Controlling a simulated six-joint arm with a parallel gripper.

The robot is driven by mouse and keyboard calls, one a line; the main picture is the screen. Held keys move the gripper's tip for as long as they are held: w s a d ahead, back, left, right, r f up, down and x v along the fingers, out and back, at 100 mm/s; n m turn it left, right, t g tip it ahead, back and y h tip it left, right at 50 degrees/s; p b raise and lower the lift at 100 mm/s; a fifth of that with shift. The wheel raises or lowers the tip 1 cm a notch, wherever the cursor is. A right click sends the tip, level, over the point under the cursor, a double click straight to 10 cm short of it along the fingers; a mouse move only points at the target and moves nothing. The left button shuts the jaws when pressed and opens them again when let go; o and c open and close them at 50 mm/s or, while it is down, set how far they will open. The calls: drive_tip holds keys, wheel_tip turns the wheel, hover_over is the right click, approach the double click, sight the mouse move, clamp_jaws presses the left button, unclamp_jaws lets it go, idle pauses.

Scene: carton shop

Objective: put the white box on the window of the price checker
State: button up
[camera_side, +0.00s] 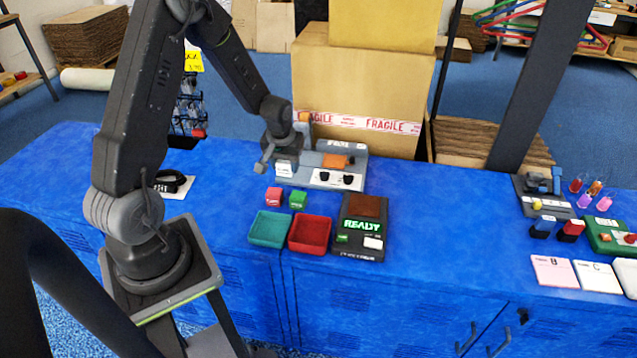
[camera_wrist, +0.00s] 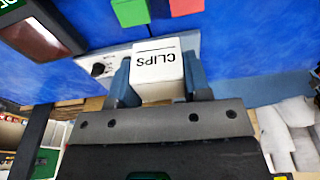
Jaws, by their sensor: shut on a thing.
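The white box (camera_wrist: 158,70), marked CLIPS, is between the two fingers of my gripper (camera_wrist: 158,80) in the wrist view. The fingers are shut on its sides. In the side view my gripper (camera_side: 283,160) is in front of the grey machine at the back, left of and behind the price checker. The price checker (camera_side: 345,248) is a dark device with a lit green READY sign and a brownish window (camera_side: 367,207) on its rear half. Its window (camera_wrist: 36,36) also shows at upper left in the wrist view. Nothing lies on the window.
A red box (camera_side: 274,196) and a green box (camera_side: 298,200) stand behind a teal tray (camera_side: 269,229) and a red tray (camera_side: 310,235), left of the checker. The grey machine (camera_side: 345,180) stands behind the checker.

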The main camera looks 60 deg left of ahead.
drive_tip(key=w+d+r+m, duration=0.35)
drive_tip(key=w+d, duration=0.25)
drive_tip(key=w, duration=0.3)
hover_over(366, 204)
drive_tip(key=s, duration=0.1)
drive_tip(key=shift+m, duration=0.35)
wheel_tip(366, 204, down, 7)
drive_tip(key=shift+a+f, duration=0.1)
drive_tip(key=shift+a, duration=0.05)
drive_tip(key=shift+w+d+f, duration=0.2)
drive_tip(key=shift+d+f, duration=0.05)
drive_tip(key=shift+d, duration=0.05)
drive_tip(key=shift+f+h, duration=0.3)
drive_tip(key=shift+f, duration=1.6)
drive_tip(key=shift+f, duration=0.15)
drive_tip(key=o, duration=0.9)
drive_tip(key=shift+o, duration=0.2)
